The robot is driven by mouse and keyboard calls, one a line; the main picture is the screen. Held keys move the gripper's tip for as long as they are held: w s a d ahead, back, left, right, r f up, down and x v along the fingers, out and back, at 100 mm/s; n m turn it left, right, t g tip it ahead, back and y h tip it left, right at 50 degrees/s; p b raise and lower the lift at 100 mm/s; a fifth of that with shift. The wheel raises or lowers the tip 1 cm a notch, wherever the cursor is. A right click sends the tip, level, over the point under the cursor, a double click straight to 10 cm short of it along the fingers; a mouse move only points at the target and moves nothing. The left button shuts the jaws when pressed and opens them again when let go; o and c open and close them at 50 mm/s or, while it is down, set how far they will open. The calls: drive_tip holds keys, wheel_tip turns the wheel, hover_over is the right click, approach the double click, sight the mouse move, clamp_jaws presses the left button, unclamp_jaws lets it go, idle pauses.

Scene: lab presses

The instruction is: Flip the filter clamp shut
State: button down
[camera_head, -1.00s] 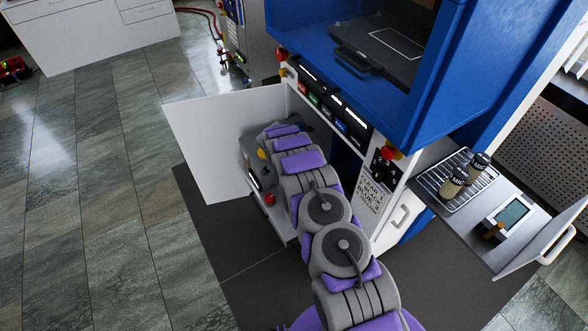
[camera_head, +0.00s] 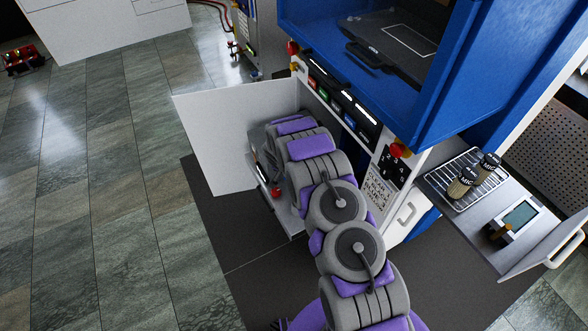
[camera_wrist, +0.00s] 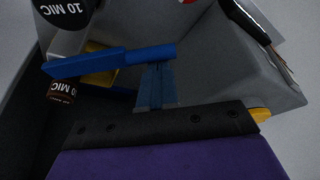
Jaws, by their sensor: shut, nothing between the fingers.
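In the wrist view, my gripper (camera_wrist: 157,84) is shut, with its narrow fingers pointing up from the black, bolted palm. A blue bar (camera_wrist: 105,63), apparently the clamp's handle, lies across just beyond the fingertips and reaches to the left. The fingertips look close to it or touching; I cannot tell which. A dark round filter cap marked "10 MIC" (camera_wrist: 70,8) is at the top left. Yellow parts (camera_wrist: 98,47) show behind the bar. In the head view, my arm reaches into the open lower cabinet and hides the gripper and clamp.
A white cabinet door (camera_head: 238,135) stands open left of my arm. A red knob (camera_head: 276,192) is on the low shelf's front. On the right, a side shelf holds a wire rack (camera_head: 440,182) with two "MIC" filters (camera_head: 462,182) and a small display device (camera_head: 516,217).

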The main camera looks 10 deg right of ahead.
drive_tip(key=s+a+n+y+p, duration=0.2)
drive_tip(key=s+n+p, duration=0.3)
drive_tip(key=s+n, duration=0.5)
drive_tip(key=shift+f+n+y, duration=0.15)
drive_tip(key=shift+n+y, duration=0.15)
drive_tip(key=shift+y, duration=0.5)
drive_tip(key=shift+s, duration=0.15)
